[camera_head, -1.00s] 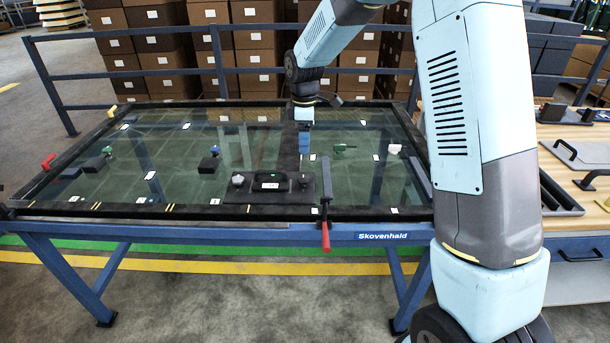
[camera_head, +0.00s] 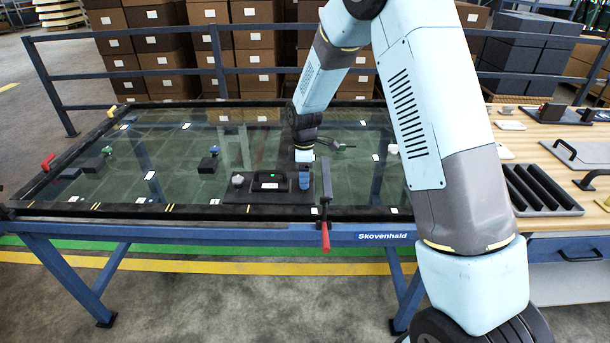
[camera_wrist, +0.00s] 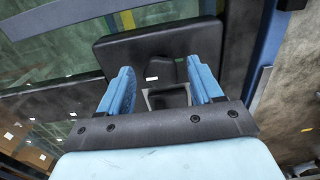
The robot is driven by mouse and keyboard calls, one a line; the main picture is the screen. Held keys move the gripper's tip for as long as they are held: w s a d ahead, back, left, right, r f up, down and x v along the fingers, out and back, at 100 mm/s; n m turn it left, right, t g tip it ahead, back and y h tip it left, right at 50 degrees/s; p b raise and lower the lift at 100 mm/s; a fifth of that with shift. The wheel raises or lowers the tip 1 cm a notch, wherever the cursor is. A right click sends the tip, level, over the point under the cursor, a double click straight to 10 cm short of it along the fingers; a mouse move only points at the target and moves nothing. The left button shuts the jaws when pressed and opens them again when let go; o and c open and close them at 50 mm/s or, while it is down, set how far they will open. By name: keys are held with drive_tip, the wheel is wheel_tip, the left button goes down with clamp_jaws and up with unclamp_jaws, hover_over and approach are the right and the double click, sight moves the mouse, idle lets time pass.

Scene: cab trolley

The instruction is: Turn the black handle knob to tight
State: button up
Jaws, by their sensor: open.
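My gripper (camera_head: 304,187) points down over the plate's right end and hides what is there. In the wrist view my gripper (camera_wrist: 160,75) is open, with its two blue fingers apart. The black plate (camera_wrist: 110,45) lies beyond and below them. A dark knob-like part (camera_wrist: 181,68) shows between the fingers; I cannot tell whether they touch it.
A red-handled clamp (camera_head: 325,220) stands on the front edge just right of the plate. Small blocks (camera_head: 208,163) and white tags lie on the glass (camera_head: 130,180). A wooden bench (camera_head: 545,150) with a black tray (camera_head: 540,190) is at the right.

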drive_tip(key=c, duration=1)
drive_tip(key=shift+d, duration=0.1)
drive_tip(key=shift+c, duration=0.3)
